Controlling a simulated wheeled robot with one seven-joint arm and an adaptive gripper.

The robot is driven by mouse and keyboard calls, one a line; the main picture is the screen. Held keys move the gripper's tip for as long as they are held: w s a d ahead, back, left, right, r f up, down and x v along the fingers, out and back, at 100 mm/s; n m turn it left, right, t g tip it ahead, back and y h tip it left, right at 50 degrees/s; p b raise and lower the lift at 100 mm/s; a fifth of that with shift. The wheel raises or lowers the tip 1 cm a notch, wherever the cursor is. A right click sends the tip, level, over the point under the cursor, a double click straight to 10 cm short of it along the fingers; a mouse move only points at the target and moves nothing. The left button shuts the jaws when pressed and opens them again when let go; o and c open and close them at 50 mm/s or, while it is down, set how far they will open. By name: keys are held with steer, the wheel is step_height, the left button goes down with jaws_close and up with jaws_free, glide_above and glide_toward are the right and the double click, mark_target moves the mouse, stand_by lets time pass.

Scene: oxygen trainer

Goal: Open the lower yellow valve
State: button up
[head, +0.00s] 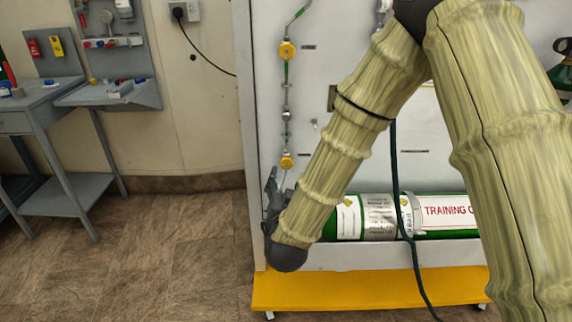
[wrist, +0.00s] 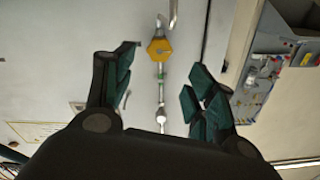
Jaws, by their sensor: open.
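The lower yellow valve (head: 287,162) sits on a thin vertical pipe on the white panel, just above my gripper (head: 273,184) in the head view. In the wrist view, which looks upside down, a yellow valve (wrist: 160,47), apparently the same one, lies between and beyond the fingertips of my gripper (wrist: 166,60). The fingers are spread apart with nothing between them, and I see no contact with the valve. The upper yellow valve (head: 287,50) is higher on the same pipe. My arm covers part of the panel.
A green training cylinder (head: 450,216) lies low on the panel's stand, above a yellow base (head: 370,290). A dark hose (head: 397,170) hangs in front. Grey benches (head: 60,120) stand at left, with open floor (head: 170,250) between.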

mark_target(287, 163)
steer(key=w+b, duration=0.1)
steer(key=w, duration=0.9)
steer(key=shift+d+b, duration=0.15)
steer(key=shift+b, duration=0.25)
steer(key=c, duration=1)
